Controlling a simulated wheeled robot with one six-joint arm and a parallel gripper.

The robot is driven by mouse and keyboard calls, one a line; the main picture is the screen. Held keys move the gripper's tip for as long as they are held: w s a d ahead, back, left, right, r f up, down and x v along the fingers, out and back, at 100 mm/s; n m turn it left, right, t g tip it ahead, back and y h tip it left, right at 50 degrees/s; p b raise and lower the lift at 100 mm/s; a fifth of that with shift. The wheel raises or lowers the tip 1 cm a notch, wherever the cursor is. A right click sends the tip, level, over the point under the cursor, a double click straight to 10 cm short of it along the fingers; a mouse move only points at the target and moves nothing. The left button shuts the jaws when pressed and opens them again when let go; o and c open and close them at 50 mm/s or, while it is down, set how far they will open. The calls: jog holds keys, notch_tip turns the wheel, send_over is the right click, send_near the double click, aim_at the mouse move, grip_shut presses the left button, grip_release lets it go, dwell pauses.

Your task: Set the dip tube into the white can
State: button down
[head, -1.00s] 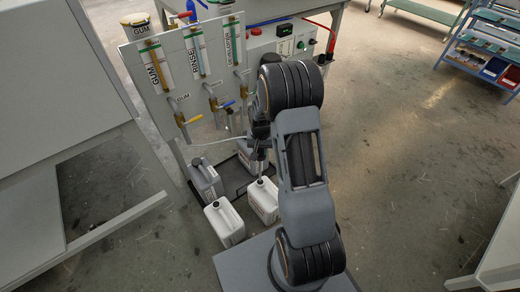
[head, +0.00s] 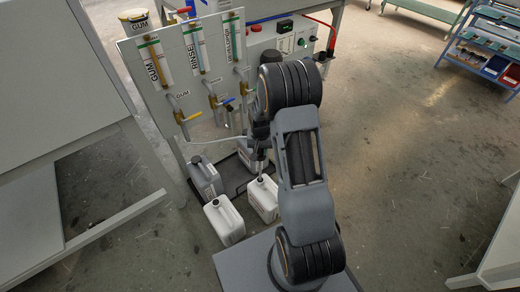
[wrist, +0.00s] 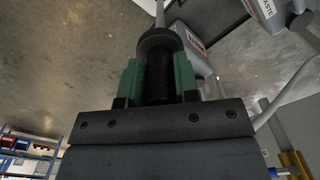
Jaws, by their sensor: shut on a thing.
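My gripper (wrist: 158,85) is shut on the black grip of the dip tube (wrist: 158,75), held between green finger pads. The pale tube runs on beyond the black collar, away from my gripper. In the head view my gripper (head: 260,148) hangs above a white can (head: 266,203), with the dip tube pointing down at the can's top. I cannot tell whether the tip is inside the opening. A second white can (head: 224,224), with a dark cap, stands in front and to the left. My arm hides part of the scene behind.
A grey can (head: 205,181) stands behind the white cans on a dark tray (head: 235,178). The panel (head: 165,105) with gauges and coloured valves rises behind them. A pale hose (head: 215,139) runs from the panel area towards my gripper. Open floor lies to the right.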

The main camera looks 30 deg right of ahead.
aim_at(260, 167)
jog(key=shift+f, duration=0.15)
dwell(0.3)
jog(key=shift+f+b, duration=1.3)
jog(key=shift+f, duration=0.75)
jog(key=shift+f+b, duration=1.3)
jog(key=shift+f, duration=0.6)
jog(key=shift+f+b, duration=1.3)
jog(key=shift+f, duration=0.7)
